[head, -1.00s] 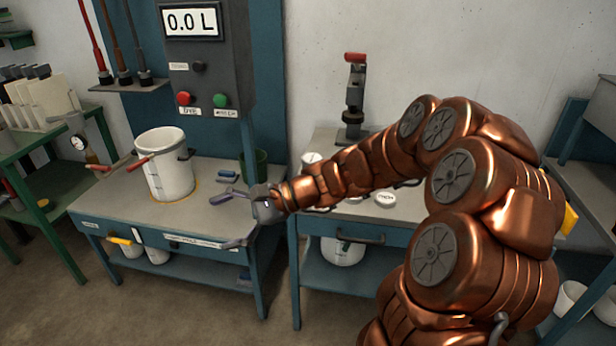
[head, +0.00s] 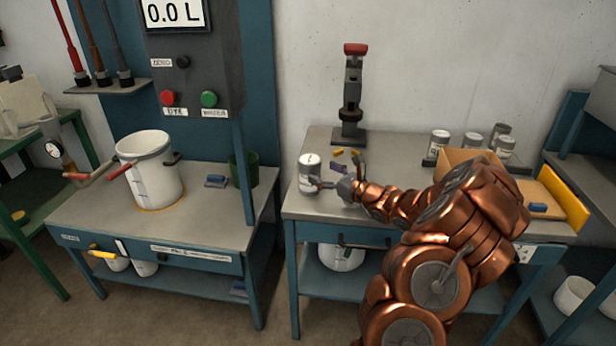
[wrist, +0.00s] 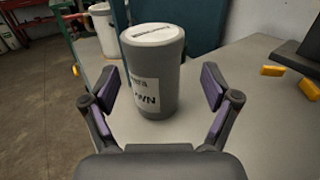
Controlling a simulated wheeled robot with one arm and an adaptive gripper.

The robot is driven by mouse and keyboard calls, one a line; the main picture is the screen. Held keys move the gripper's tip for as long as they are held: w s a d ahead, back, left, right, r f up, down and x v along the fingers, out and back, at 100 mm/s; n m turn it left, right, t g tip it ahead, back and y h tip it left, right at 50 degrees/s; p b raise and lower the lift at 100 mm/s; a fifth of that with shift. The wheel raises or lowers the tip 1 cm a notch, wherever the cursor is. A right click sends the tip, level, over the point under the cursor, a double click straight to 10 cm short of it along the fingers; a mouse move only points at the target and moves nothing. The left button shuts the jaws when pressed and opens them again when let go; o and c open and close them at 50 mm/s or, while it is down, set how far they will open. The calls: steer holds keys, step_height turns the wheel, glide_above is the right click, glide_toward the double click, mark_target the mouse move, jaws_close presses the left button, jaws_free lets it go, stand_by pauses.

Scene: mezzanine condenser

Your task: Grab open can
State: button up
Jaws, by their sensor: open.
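A grey can (head: 309,174) with a white label and pale top stands upright at the left edge of the right-hand workbench (head: 330,228). In the wrist view the can (wrist: 153,62) stands ahead of my gripper, centred between the fingers; dark print on the top and "WN" on the label show. I cannot tell from the top whether it is open. My gripper (head: 339,175) is open and empty, just right of the can in the head view. Its fingers (wrist: 160,88) are spread to either side of the can, apart from it.
Several cans (head: 440,144) and a cardboard box (head: 455,163) stand at the bench's right. A dark press-like stand (head: 351,100) is behind. Small yellow blocks (wrist: 272,71) lie right of the can. A white bucket (head: 150,172) stands on the left bench.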

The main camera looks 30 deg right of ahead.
steer(key=shift+w+a, duration=0.35)
steer(key=shift+w, duration=0.3)
steer(key=shift+w+a, duration=0.35)
steer(key=shift+w, duration=0.25)
steer(key=shift+p+x, duration=0.7)
steer(key=shift+x, duration=1.7)
steer(key=shift+f, duration=0.2)
steer(key=c, duration=1.5)
